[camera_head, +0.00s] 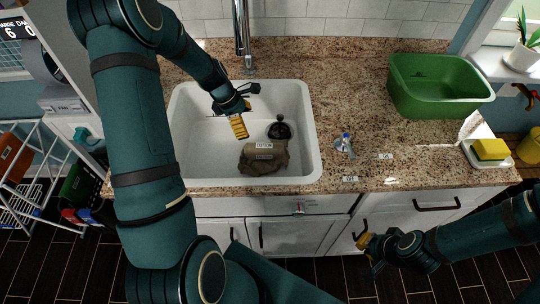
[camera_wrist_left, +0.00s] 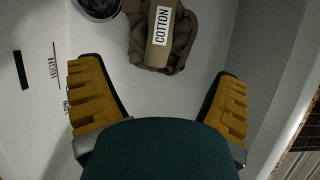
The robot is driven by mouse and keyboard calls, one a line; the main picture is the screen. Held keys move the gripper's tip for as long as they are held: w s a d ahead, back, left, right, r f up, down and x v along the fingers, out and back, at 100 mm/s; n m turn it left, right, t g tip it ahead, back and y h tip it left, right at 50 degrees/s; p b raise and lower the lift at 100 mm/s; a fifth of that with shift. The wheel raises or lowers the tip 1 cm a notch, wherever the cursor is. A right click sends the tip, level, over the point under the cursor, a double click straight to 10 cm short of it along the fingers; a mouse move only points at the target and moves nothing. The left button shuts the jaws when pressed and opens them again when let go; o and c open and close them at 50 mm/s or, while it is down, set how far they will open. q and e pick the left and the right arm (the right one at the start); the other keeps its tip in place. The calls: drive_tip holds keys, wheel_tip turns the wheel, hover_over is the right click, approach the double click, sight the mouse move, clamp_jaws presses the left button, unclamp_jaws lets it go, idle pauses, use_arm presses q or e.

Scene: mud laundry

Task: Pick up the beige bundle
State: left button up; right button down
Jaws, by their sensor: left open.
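The beige bundle (camera_head: 263,160) lies on the floor of the white sink, near its front wall, and looks brownish with a white label. In the left wrist view the bundle (camera_wrist_left: 178,52) is at the top centre, and its label reads COTTON. My left gripper (camera_head: 239,126) is over the sink, above and to the left of the bundle. In the wrist view its two yellow-padded fingers (camera_wrist_left: 158,80) are spread with nothing between them, and the bundle lies beyond the tips. My right gripper (camera_head: 369,252) is low in front of the cabinets; its jaws are unclear.
The sink's rim (camera_head: 311,130) surrounds the bundle. A dark round drain (camera_head: 279,129) is behind it, and the faucet (camera_head: 241,35) stands at the back.

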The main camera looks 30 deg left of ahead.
sight(261, 145)
use_arm(q)
drive_tip(key=shift+w+f+b, duration=0.2)
drive_tip(key=shift+f+b, duration=0.15)
drive_tip(key=shift+f, duration=0.55)
drive_tip(key=b+x, duration=0.1)
drive_tip(key=x, duration=0.6)
drive_tip(key=shift+w+d+f, duration=0.1)
drive_tip(key=shift+d+f, duration=0.05)
drive_tip(key=shift+f, duration=0.1)
drive_tip(key=shift+d+b+x, duration=0.2)
drive_tip(key=shift+b+x, duration=0.2)
drive_tip(key=shift+x, duration=2.65)
use_arm(e)
drive_tip(key=shift+s+a+f, duration=0.1)
drive_tip(key=shift+f, duration=1.65)
use_arm(q)
drive_tip(key=shift+r, duration=0.1)
drive_tip(key=shift+f, duration=0.25)
use_arm(e)
drive_tip(key=shift+f, duration=0.15)
use_arm(q)
drive_tip(key=c, duration=1.3)
